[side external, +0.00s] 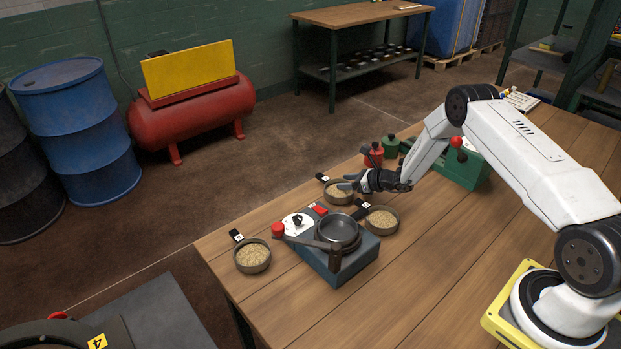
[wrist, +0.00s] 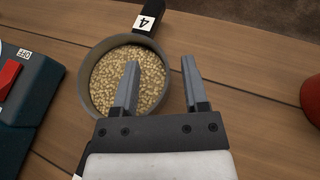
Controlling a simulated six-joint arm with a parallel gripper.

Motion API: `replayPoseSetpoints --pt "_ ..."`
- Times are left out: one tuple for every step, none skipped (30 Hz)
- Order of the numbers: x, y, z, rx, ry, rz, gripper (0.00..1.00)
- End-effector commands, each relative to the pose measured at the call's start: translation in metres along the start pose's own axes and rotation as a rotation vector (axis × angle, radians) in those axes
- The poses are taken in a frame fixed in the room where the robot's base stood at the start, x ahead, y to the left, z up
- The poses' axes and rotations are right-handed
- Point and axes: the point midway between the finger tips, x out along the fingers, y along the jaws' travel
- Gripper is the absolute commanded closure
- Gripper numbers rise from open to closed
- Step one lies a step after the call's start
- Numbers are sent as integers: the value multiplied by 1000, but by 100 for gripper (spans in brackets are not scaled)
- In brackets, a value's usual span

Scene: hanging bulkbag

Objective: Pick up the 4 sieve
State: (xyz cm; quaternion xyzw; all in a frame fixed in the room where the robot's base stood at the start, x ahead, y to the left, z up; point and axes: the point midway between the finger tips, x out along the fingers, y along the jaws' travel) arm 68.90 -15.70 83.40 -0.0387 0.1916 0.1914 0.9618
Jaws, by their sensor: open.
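The 4 sieve (wrist: 112,85) is a round grey pan full of tan grain, with a black handle and a white tag reading 4 (wrist: 145,21). In the side view it is the sieve (side external: 337,194) at the far edge of the table, partly hidden by my gripper (side external: 347,182). In the wrist view my gripper (wrist: 160,63) is open and empty. Its left finger shows over the grain and its right finger outside the right rim. I cannot tell how high the fingers are or whether they touch the rim.
A teal machine (side external: 345,270) with a metal pan (side external: 338,229) stands beside the sieve. Two other grain-filled sieves sit left (side external: 252,257) and right (side external: 382,220) of it. Red (side external: 373,156) and green (side external: 390,146) canisters stand behind my gripper. The near tabletop is clear.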

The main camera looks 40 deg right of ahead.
Motion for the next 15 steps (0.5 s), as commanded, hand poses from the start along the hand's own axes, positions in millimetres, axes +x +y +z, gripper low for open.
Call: replayPoseSetpoints --pt "4 1 -1 0 0 1 43" --pt "6 1 0 0 0 1 43" --pt "9 1 0 0 -1 1 43" --pt "10 1 0 1 -1 1 43" --pt "11 1 0 1 -1 1 43" --pt "11 1 0 1 0 0 43" --pt "12 1 0 1 -1 0 43" --pt "12 0 0 1 0 0 43" --pt "12 0 0 1 0 0 43" --pt "12 0 0 1 0 0 43" --pt "12 0 0 1 0 0 43" --pt "12 0 0 1 0 0 43" --pt "12 0 0 1 0 0 43" --pt "12 0 0 1 0 0 43" --pt "12 0 0 1 0 0 43"
